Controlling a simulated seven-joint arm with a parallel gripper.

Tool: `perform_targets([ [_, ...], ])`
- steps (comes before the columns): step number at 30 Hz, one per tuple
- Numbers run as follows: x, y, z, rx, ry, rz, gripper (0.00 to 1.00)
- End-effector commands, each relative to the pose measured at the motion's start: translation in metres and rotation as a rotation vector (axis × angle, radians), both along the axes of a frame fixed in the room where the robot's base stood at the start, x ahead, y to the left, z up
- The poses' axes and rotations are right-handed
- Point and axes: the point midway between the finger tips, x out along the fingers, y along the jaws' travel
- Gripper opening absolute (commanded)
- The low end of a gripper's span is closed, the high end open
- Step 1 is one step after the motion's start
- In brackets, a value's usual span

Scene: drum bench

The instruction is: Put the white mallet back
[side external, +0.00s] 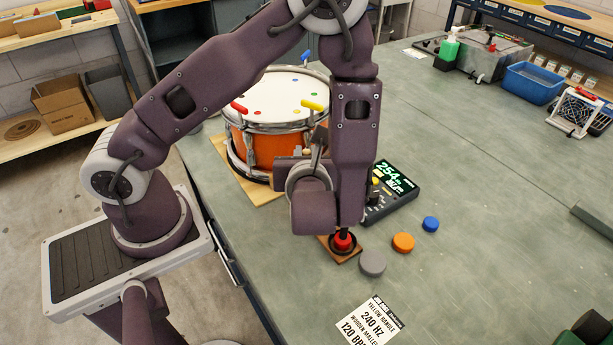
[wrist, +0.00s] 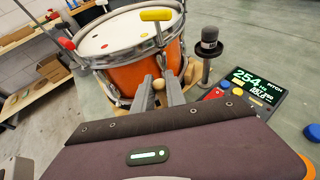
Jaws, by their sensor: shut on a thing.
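No mallet with a clearly white head shows in either view. In the wrist view my gripper (wrist: 160,92) has its grey fingers close together on a small tan, round-ended piece (wrist: 159,85). Whether this belongs to the white mallet, I cannot tell. The fingers stand in front of the orange drum (wrist: 138,76), whose white head (side external: 283,92) carries coloured dots.
The drum has red, yellow and other coloured handles at its rim. A pitch meter (side external: 391,190) reads 254. A red knob (side external: 342,242) sits on a small wooden base. Grey (side external: 372,263), orange (side external: 403,242) and blue (side external: 430,224) discs lie nearby. A printed card (side external: 370,322) lies in front.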

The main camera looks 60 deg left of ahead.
Motion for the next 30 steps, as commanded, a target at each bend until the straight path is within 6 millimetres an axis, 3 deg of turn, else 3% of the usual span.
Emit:
perform_targets([
  [3,-0.001,0.000,-0.026,0.002,0.006,0.000,0.00],
  [6,0.000,0.000,-0.039,0.000,0.002,-0.001,0.00],
  [17,0.000,0.000,-0.043,0.000,0.001,0.000,0.00],
  [18,0.000,0.000,-0.043,-0.001,0.001,0.000,0.22],
  [21,0.000,0.000,-0.043,-0.001,0.001,0.000,0.38],
  [30,0.000,0.000,-0.041,-0.002,-0.001,-0.001,0.38],
])
